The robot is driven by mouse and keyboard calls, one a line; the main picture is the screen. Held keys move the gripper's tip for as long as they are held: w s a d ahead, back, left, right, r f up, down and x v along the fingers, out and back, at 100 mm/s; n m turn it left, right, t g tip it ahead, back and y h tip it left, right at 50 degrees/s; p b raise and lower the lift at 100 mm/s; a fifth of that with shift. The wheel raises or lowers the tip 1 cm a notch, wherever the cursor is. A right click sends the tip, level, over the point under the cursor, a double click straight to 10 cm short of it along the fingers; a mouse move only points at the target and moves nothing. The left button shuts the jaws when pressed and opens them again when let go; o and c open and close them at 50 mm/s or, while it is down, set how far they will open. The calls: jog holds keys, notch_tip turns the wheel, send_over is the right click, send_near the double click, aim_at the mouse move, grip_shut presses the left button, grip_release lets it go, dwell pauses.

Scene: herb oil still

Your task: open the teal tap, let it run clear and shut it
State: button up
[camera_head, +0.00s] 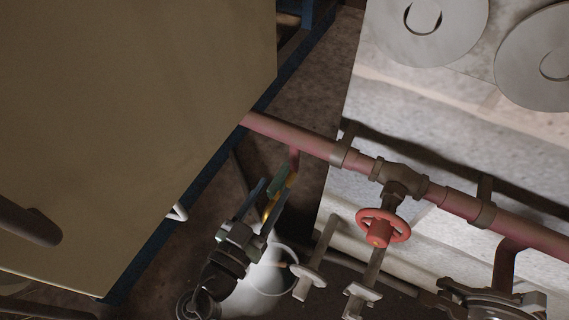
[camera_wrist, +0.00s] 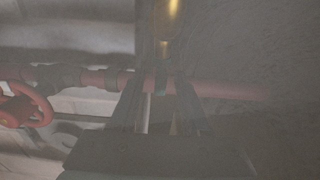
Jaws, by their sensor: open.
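The teal tap (camera_head: 279,186) hangs on a short branch under the red pipe, with a yellow brass body beside its teal handle. In the wrist view the teal part (camera_wrist: 161,92) is small and hazy, between my fingers. My gripper (camera_head: 268,194) is open, its two fingers reaching up to either side of the tap; it also shows in the wrist view (camera_wrist: 161,84). I cannot tell whether a finger touches the handle. The tap's outlet is partly hidden, and I cannot make out any flow.
A white bucket (camera_head: 273,283) stands below, behind my gripper. A red handwheel valve (camera_head: 383,228) sits on the red pipe (camera_head: 310,141) to the right. A large tan cabinet (camera_head: 130,110) fills the left. A pale stone block (camera_head: 440,125) lies behind the pipe.

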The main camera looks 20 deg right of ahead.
aim_at(286, 168)
jog(key=x, duration=0.7)
grip_shut()
